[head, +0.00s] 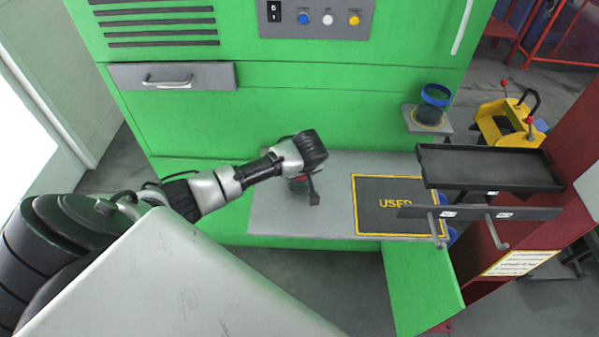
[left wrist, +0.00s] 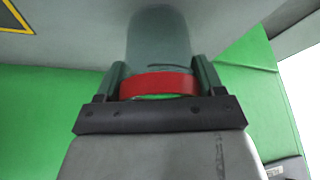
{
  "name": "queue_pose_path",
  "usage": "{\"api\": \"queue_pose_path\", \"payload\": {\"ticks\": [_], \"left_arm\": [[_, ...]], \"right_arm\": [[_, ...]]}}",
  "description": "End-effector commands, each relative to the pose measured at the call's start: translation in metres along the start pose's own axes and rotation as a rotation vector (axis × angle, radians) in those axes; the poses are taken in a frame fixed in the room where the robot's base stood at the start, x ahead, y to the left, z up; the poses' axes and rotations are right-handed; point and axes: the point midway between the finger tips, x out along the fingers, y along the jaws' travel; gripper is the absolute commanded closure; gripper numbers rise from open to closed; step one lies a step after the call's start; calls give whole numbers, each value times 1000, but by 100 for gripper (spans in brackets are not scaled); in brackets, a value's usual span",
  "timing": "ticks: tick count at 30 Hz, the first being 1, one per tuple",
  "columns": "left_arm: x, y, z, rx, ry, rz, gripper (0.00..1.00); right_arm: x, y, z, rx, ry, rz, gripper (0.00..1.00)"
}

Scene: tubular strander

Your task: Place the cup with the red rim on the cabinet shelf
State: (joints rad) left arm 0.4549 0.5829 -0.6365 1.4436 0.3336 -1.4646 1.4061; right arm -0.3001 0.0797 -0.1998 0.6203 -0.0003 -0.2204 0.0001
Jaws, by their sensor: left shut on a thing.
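My left gripper (head: 304,192) reaches in over the grey ledge (head: 265,215) at the front of the green cabinet (head: 290,115). It is shut on the cup with the red rim, which in the left wrist view (left wrist: 160,84) sits between the two fingers, red rim towards the palm and dark body beyond. In the head view the gripper hides most of this cup; only a bit of red shows. I cannot tell whether the cup touches the ledge. My right gripper is not in view.
A dark mat marked "USED" (head: 375,225) lies on the ledge's right half. A blue-rimmed cup (head: 435,95) stands on a small bracket (head: 445,127). A black tray (head: 490,166) and a bar with hooks (head: 480,212) jut out at right. The ledge's left part looks clear.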

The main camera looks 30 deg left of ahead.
Motion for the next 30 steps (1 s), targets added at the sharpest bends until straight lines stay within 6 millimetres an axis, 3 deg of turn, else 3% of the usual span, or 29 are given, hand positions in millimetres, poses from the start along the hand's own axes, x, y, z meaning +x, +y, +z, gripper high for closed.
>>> {"api": "queue_pose_path", "payload": {"ticks": [4, 17, 18, 22, 30], "left_arm": [[15, 0, 6, -1, 1, -1, 55], [21, 1, 9, -1, 1, 1, 55], [20, 1, 8, -1, 2, 1, 25], [20, 0, 8, -1, 2, 1, 6], [19, 0, 8, 0, 2, 1, 6]], "right_arm": [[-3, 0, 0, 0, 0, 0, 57], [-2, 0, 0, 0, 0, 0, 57], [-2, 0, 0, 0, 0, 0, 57], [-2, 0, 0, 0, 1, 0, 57], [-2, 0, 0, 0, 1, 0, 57]]}}
